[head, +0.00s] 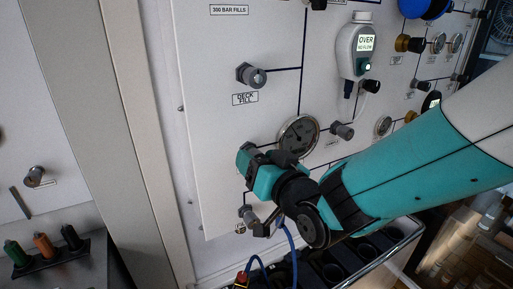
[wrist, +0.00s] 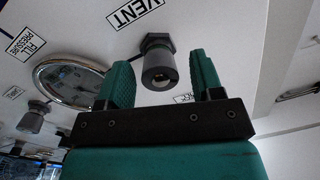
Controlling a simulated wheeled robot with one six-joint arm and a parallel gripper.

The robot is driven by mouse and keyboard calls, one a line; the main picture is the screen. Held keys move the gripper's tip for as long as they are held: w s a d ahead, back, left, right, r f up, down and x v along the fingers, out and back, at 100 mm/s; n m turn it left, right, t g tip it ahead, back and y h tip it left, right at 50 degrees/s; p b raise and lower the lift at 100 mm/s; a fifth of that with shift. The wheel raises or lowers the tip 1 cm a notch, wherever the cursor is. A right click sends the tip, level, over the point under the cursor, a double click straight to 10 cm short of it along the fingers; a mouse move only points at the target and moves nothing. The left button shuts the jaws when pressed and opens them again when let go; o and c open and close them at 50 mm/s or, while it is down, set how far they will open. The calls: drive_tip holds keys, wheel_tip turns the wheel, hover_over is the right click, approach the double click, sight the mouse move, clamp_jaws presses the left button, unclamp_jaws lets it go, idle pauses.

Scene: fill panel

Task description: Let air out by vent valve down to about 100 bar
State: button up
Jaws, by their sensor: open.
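The vent valve (wrist: 158,68) is a dark grey knob on a hex collar, below the VENT label (wrist: 136,12) in the wrist view. My gripper (wrist: 161,72) is open, with one teal finger on each side of the knob. Gaps show between both fingers and the knob. In the head view my gripper (head: 250,168) is at the lower panel and hides the valve. A round pressure gauge (wrist: 72,80) with a metal rim is left of the knob; it also shows in the head view (head: 298,134). Its reading is too small to tell.
The deck fill valve (head: 252,75) is above my gripper. A white meter (head: 356,50) showing OVER hangs at the upper middle. Another knob (head: 342,130) is right of the gauge. A blue hose (head: 290,245) hangs below my wrist. Bottle racks stand beneath.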

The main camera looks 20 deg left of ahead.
drive_tip(key=shift+w+a, duration=0.4)
drive_tip(key=shift+a, duration=0.15)
drive_tip(key=c, duration=0.9)
drive_tip(key=n+b, duration=0.1)
drive_tip(key=b, duration=0.2)
drive_tip(key=shift+f, duration=0.3)
drive_tip(key=shift+r+n+b, duration=0.25)
drive_tip(key=shift+n+b, duration=0.25)
drive_tip(key=shift+b, duration=0.15)
